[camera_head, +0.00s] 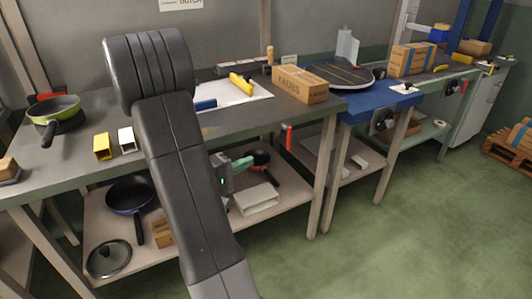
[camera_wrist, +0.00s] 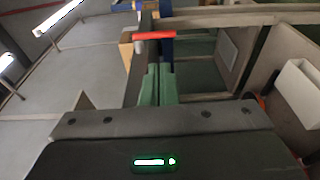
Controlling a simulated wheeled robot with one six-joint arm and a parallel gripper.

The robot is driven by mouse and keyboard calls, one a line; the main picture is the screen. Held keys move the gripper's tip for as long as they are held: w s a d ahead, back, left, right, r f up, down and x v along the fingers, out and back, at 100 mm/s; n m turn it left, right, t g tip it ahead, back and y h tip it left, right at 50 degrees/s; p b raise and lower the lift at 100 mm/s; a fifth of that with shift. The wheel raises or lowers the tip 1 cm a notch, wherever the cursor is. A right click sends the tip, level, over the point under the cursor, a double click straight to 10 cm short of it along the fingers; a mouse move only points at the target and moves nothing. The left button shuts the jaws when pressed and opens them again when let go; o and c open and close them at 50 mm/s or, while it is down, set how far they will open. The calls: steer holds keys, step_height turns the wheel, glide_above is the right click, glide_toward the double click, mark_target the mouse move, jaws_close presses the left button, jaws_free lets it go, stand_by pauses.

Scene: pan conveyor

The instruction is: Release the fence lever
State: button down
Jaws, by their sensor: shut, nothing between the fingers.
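A red lever (camera_head: 289,138), which I take to be the fence lever, hangs upright at the front edge of the workbench, near its right end. In the wrist view the red lever (camera_wrist: 154,35) lies across the picture just beyond the fingertips, with a grey end at its left. My gripper (camera_head: 248,162) has green fingers and is in front of the bench, left of the lever and a little lower, pointing toward it. In the wrist view my gripper (camera_wrist: 160,70) has its two fingers together, with nothing between them. A gap to the lever shows in the head view.
The grey workbench (camera_head: 221,128) carries a green pan (camera_head: 55,112), yellow and white blocks and a cardboard box (camera_head: 300,84). A blue conveyor table (camera_head: 377,101) adjoins at right. The green floor in front is clear.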

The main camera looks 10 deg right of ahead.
mark_target(288, 143)
steer(key=b+x, duration=0.4)
steer(key=x, duration=0.8)
steer(key=shift+w+d, duration=0.15)
steer(key=shift+d, duration=0.1)
steer(key=shift+w+d, duration=0.25)
steer(key=shift+d, duration=0.15)
steer(key=shift+f, duration=0.1)
